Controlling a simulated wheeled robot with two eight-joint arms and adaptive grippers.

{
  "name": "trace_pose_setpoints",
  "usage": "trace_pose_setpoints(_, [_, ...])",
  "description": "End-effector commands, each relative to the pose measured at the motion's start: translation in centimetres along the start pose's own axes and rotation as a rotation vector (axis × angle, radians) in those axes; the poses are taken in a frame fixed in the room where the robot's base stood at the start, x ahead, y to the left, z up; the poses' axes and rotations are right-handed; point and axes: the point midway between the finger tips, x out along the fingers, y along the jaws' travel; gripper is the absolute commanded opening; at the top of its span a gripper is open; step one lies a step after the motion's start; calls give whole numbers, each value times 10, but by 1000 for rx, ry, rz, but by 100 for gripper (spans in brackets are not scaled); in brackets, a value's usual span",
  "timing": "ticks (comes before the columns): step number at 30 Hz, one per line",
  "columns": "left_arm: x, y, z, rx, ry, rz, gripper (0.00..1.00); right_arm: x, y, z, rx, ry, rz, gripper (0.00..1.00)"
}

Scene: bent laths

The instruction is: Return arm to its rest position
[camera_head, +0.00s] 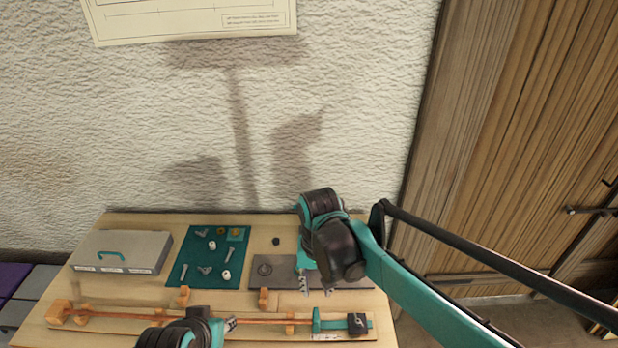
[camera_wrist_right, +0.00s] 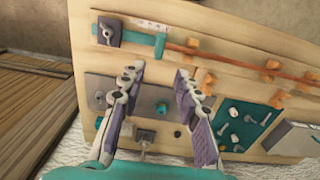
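My right gripper (camera_head: 316,284) is above the right part of the table (camera_head: 140,227), over a grey plate (camera_head: 352,281). In the right wrist view my right gripper (camera_wrist_right: 160,75) has its fingers spread, with nothing held between them. My left gripper (camera_head: 230,324) is at the front edge of the table beside a long lath (camera_head: 262,321); only a small part of its fingers shows, so its opening cannot be told. The lath lies along orange wooden blocks (camera_head: 183,296), and a teal clamp piece (camera_head: 330,324) with a dark block (camera_head: 358,323) is at its right end.
A grey case (camera_head: 122,252) with a teal handle stands at the table's left. A green mat (camera_head: 183,262) holds several small metal and white parts. A small dark knob (camera_head: 276,241) lies behind the plate. A wooden cabinet (camera_head: 520,130) stands at the right.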

Motion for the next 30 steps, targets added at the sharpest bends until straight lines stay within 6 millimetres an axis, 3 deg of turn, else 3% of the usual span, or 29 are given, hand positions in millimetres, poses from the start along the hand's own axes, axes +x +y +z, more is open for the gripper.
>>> trace_pose_setpoints(5, [2,0,2,0,0,0,35,-2,12,5,2,35,-12,33])
trace_pose_setpoints(11, [12,0,8,0,0,0,35,-1,62,29,-4,211,-52,33])
trace_pose_setpoints(18, [22,0,16,0,0,0,35,15,119,64,-18,468,-47,33])
trace_pose_setpoints(24, [26,0,19,0,0,0,35,28,142,79,-30,594,-18,33])
trace_pose_setpoints(30, [27,0,19,0,0,0,35,29,146,81,-33,624,-9,33])
